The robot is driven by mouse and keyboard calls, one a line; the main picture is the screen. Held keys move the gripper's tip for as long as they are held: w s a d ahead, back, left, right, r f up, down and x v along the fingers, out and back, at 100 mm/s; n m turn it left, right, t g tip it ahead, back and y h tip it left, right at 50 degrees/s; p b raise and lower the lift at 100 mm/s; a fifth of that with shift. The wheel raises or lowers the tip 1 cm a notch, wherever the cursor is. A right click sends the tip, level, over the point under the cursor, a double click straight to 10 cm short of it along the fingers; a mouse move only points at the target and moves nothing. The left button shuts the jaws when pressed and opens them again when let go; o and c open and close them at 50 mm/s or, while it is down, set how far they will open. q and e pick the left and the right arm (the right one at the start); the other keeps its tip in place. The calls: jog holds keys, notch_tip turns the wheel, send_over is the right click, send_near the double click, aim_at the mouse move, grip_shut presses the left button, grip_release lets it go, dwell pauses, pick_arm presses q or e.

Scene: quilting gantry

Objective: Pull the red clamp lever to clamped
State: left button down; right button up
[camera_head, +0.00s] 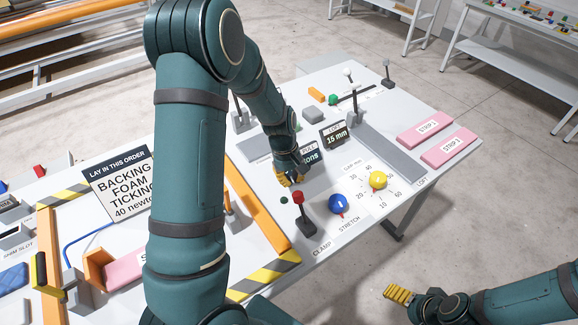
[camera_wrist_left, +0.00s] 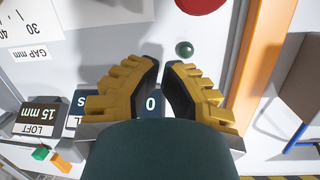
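The red clamp lever (camera_head: 299,199) has a red knob on a dark upright stem, behind the printed word CLAMP on the white table. Its red knob also shows at the top edge of the left wrist view (camera_wrist_left: 202,3). My left gripper (camera_head: 290,181) has yellow fingers and is just behind the knob in the head view, apart from it. In the left wrist view its fingers (camera_wrist_left: 161,66) are partly open with a narrow empty gap. My right gripper (camera_head: 398,294) is over the floor at the lower right, away from the table; its finger gap is unclear.
A small green ball (camera_wrist_left: 184,48) is beside the red knob. A blue stretch knob (camera_head: 339,204) and a yellow gap dial (camera_head: 378,180) stand to the right. An orange rail (camera_head: 258,212) runs at left. Black display blocks (camera_head: 334,135) stand behind. My left arm hides the table's middle.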

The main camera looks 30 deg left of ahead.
aim_at(301, 208)
pick_arm(q)
jog(key=shift+s+d+f, duration=0.15)
jog(key=shift+d+f, duration=0.15)
jog(key=shift+d, duration=0.1)
jog(key=shift+s+d+r+p, duration=0.3)
jog(key=shift+s+d+r, duration=0.45)
jog(key=shift+s+d, duration=0.2)
jog(key=shift+d, duration=0.15)
